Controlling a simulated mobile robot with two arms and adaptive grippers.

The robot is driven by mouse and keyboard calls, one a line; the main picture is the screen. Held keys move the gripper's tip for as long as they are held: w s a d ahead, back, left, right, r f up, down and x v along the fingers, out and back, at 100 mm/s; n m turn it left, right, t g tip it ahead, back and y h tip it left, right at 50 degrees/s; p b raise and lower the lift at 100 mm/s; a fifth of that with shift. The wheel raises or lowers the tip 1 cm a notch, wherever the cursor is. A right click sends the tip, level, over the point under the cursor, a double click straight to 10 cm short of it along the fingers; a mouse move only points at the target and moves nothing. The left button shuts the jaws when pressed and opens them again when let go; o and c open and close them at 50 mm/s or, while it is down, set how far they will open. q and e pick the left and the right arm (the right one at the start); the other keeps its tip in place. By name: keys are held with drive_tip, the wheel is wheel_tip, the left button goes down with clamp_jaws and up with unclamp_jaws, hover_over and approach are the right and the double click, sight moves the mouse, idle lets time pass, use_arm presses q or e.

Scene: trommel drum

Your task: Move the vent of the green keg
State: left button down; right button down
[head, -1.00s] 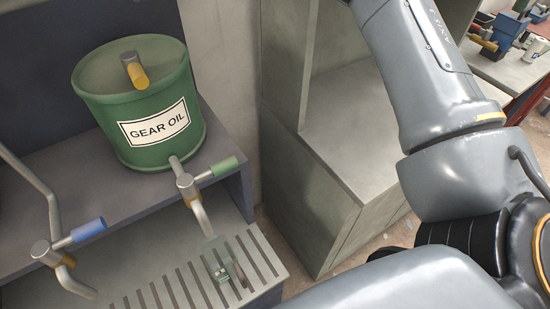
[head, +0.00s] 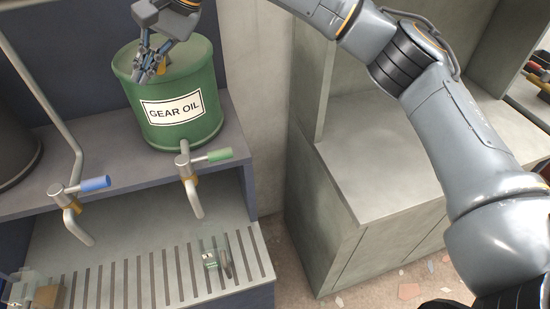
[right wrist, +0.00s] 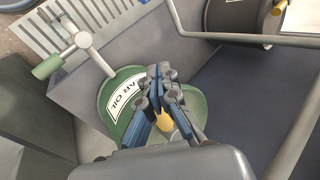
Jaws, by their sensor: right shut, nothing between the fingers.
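The green keg (head: 180,120), labelled GEAR OIL, stands on a grey shelf. Its vent, a small lever with a yellow grip (head: 162,65), is on the lid and partly hidden by my right gripper (head: 147,72). That gripper reaches over the lid from above, its fingers shut with nothing between them, right beside the vent. In the right wrist view, the yellow grip (right wrist: 164,122) shows behind the fingers (right wrist: 160,75), above the keg lid; whether they touch it I cannot tell. My left gripper is not in view.
A tap with a green handle (head: 219,155) sticks out from the keg's front. A blue-handled tap (head: 95,183) is to its left. Below is a slotted drip tray (head: 135,260) with a small clear item (head: 215,257) on it. A grey cabinet (head: 380,165) stands on the right.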

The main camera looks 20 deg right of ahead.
drive_tip(key=s+a+r+m+g+y, duration=0.2)
drive_tip(key=s+a+r+m+y, duration=0.2)
drive_tip(key=s+a+m+y, duration=0.7)
drive_tip(key=w+d+f+m+t+h, duration=0.35)
drive_tip(key=d+m+t, duration=0.3)
drive_tip(key=m, duration=0.45)
drive_tip(key=w+d+f+m+t+h, duration=0.2)
drive_tip(key=w+d+m+t, duration=0.2)
drive_tip(key=d+m+t, duration=0.55)
drive_tip(key=w+d+f+m+t+h, duration=0.25)
drive_tip(key=w+m+t, duration=0.2)
drive_tip(key=m, duration=0.85)
drive_tip(key=s+d+f+m+g+h, duration=0.2)
drive_tip(key=d+f+m+h, duration=0.2)
drive_tip(key=f, duration=0.6)
drive_tip(key=s+d+f+m+g+h, duration=0.3)
drive_tip(key=d+f+m+h, duration=0.2)
drive_tip(key=d+f+m, duration=0.3)
drive_tip(key=shift+s+d+f+m, duration=0.2)
drive_tip(key=shift+s+f+m, duration=0.15)
drive_tip(key=shift+f+m, duration=0.85)
